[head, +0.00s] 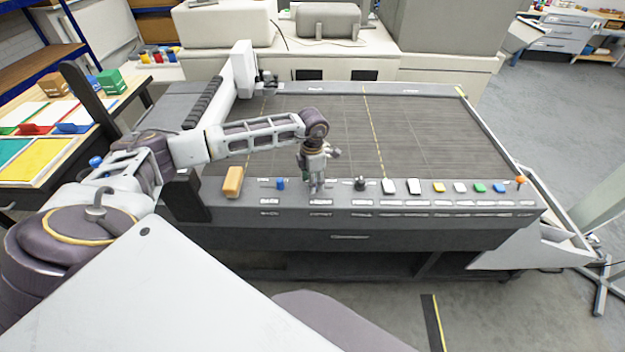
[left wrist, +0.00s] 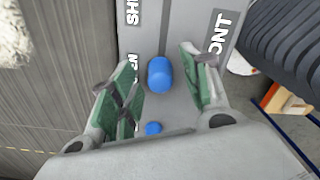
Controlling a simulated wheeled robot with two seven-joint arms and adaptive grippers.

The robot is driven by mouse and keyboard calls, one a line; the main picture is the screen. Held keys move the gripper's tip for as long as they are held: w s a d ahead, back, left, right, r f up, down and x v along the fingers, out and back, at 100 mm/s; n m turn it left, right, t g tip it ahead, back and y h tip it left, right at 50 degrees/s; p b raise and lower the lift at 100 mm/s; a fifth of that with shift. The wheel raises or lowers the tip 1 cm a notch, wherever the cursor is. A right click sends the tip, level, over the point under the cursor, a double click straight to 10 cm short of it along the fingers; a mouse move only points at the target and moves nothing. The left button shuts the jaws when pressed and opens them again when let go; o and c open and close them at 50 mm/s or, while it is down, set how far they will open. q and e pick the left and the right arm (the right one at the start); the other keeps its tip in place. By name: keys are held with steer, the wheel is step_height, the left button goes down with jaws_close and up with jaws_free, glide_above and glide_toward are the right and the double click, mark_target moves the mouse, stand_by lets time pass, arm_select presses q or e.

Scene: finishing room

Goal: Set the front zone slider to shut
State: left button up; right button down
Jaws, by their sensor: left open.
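In the left wrist view a blue slider knob (left wrist: 160,74) stands on the grey control panel between my open fingers, with a gap on both sides. It is beside the label ending in N; the label starting SH lies farther up the picture. Large letters ONT show to its right. My left gripper (left wrist: 159,85) points down over the panel. In the head view this gripper (head: 317,188) is over the panel's front strip and hides what is under it. A blue knob (head: 281,184) shows left of it there. My right gripper is not in view.
A second, smaller blue knob (left wrist: 153,128) is lower in the wrist view. Right of my gripper are a black knob (head: 360,184) and several coloured buttons (head: 459,187). An orange block (head: 233,182) stands left. The dark slatted bed (head: 420,130) behind is clear.

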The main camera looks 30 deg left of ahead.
mark_target(331, 188)
arm_select(q)
steer(key=shift+f, duration=0.2)
jaws_close()
stand_by(0.3)
steer(key=shift+w+d+b, duration=0.45)
steer(key=shift+d, duration=0.25)
steer(key=shift+w+d+b, duration=0.45)
steer(key=shift+d+b, duration=0.05)
steer(key=shift+d, duration=0.25)
steer(key=shift+w+d+b, duration=0.45)
steer(key=shift+d, duration=0.25)
steer(key=shift+w+d, duration=0.35)
steer(key=shift+d, duration=0.2)
steer(key=shift+r, duration=0.1)
